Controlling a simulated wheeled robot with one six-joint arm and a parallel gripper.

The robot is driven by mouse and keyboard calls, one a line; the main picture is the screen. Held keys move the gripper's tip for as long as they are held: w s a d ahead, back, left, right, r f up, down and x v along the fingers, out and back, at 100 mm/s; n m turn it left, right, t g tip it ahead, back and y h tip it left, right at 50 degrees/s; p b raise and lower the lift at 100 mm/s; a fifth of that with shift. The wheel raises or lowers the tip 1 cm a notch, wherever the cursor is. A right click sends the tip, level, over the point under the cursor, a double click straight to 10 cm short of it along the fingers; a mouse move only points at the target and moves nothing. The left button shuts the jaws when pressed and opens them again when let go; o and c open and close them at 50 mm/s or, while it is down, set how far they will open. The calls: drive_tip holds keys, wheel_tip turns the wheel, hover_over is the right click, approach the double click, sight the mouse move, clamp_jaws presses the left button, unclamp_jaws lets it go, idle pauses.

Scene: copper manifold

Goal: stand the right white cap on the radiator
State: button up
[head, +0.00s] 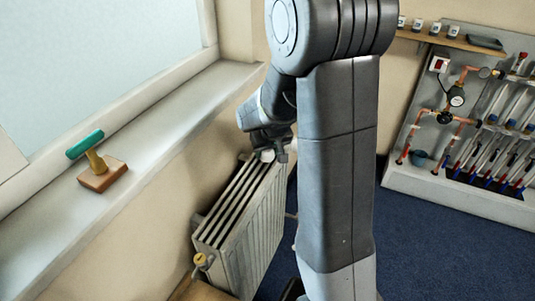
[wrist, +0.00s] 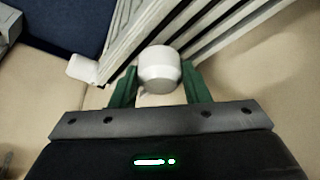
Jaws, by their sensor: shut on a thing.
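A white, rounded cap (wrist: 159,68) sits between the green fingers of my gripper (wrist: 160,84) in the wrist view, and the fingers are shut on it. In the head view my gripper (head: 272,152) is at the far end of the top of the pale ribbed radiator (head: 262,228), with the white cap (head: 267,155) small beneath it. The radiator's slats (wrist: 185,22) lie just beyond the cap in the wrist view. I cannot tell whether the cap touches the radiator.
A second white piece (wrist: 83,68) lies by the radiator's edge in the wrist view. A window sill (head: 150,130) on the left carries a wooden block with a green-handled tool (head: 97,160). A brass valve (head: 201,260) is at the radiator's near end. A pipe board (head: 460,120) stands right.

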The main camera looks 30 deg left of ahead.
drive_tip(key=shift+f, duration=0.7)
drive_tip(key=shift+f, duration=0.1)
drive_tip(key=shift+f, duration=0.2)
drive_tip(key=o, duration=1)
drive_tip(key=shift+r, duration=0.15)
drive_tip(key=shift+c, duration=0.2)
drive_tip(key=shift+r, duration=0.55)
drive_tip(key=v, duration=1.1)
drive_tip(key=shift+d, duration=0.2)
drive_tip(key=shift+s, duration=0.1)
